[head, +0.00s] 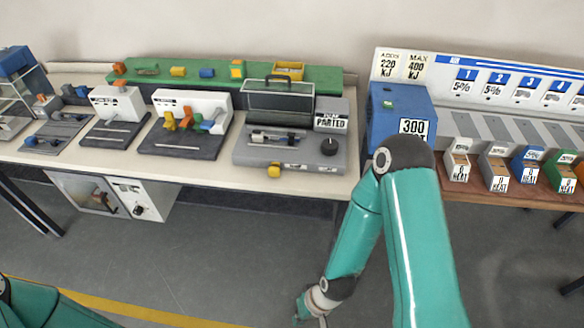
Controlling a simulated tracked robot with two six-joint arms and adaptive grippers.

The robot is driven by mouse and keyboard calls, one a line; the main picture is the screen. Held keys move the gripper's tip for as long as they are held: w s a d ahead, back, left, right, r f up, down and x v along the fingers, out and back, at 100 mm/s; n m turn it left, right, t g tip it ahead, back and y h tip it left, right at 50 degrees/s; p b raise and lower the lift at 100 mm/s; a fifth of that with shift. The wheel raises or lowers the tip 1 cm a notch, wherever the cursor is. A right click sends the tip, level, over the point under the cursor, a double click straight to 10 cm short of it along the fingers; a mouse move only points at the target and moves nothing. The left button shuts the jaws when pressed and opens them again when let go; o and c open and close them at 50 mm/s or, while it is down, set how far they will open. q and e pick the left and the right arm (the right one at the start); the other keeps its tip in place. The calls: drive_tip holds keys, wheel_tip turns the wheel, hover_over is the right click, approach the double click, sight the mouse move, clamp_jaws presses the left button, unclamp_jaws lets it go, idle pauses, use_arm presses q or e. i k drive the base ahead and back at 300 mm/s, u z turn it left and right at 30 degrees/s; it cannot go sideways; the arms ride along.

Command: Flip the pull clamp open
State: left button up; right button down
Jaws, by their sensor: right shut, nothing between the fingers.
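No part can be named as the pull clamp with certainty at this size. A white-backed station (208,101) on the bench carries small yellow, orange, green and blue parts. To its right, a grey machine (318,161) has a small metal mechanism (275,138) on top, a black knob (329,146) and a yellow part (273,171) at its front. My right gripper (318,322) is at the bottom edge, mostly cut off, low in front of the bench and far from these stations. It is shut and empty. My left arm shows at the lower left; its gripper is out of view.
The bench (345,187) runs along the wall, with a green shelf (208,77) at its back. A blue box (395,112) marked 300 stands to the right, beside a row of numbered bins (500,172). A white cabinet (147,201) hangs below. The floor in front is clear.

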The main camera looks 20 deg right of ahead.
sight(273, 172)
drive_tip(key=i, duration=0.95)
drive_tip(key=u, duration=0.05)
